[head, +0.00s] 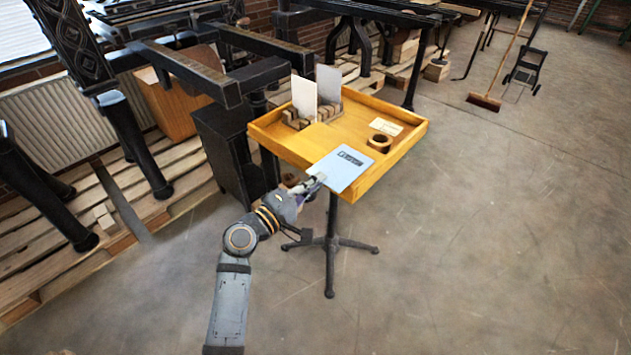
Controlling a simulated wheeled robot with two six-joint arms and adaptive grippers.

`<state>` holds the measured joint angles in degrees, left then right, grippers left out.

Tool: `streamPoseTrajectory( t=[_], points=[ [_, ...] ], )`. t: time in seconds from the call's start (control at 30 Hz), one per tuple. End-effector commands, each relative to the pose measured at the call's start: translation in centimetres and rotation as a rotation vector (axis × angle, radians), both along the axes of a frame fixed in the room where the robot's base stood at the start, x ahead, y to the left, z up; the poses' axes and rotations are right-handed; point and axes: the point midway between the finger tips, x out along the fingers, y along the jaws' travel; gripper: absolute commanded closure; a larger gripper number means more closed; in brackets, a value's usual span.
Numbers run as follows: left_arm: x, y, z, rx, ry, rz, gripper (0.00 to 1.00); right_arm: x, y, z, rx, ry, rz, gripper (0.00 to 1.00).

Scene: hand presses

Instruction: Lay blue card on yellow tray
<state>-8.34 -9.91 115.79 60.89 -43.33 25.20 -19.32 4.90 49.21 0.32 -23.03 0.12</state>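The yellow tray (408,137) is a shallow orange-yellow wooden tray on a dark pedestal stand. The blue card (343,169) is a flat light-blue sheet with a small dark print, over the tray's near corner. It covers part of the near-left rim and sticks out a little past it. My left gripper (317,181) is at the card's near-left edge, outside the rim, and its fingertips appear closed on that edge. I cannot tell whether the card touches the tray. My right gripper is not in view.
A dark cabinet (222,150) stands left.

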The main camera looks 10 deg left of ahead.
Motion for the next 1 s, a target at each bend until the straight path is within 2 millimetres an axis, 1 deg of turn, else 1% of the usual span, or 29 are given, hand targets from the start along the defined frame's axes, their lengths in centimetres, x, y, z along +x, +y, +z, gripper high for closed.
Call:
streamPoseTrajectory(
  t=[0.37, 0.47, 0.6, 1.0],
  points=[
    [0.0, 0.0, 0.02, 0.0, 0.0, 0.0, 1.0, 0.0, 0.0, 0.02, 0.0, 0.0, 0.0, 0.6],
    [-0.01, 0.01, 0.02, 0.0, 0.0, 0.0, 0.88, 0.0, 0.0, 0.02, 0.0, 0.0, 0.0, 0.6],
    [0.0, 0.0, 0.02, 0.0, 0.0, 0.0, 0.69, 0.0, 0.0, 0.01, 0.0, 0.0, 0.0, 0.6],
    [0.0, 0.0, 0.02, 0.0, 0.0, 0.0, 0.66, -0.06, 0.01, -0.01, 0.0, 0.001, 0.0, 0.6]
  ],
)
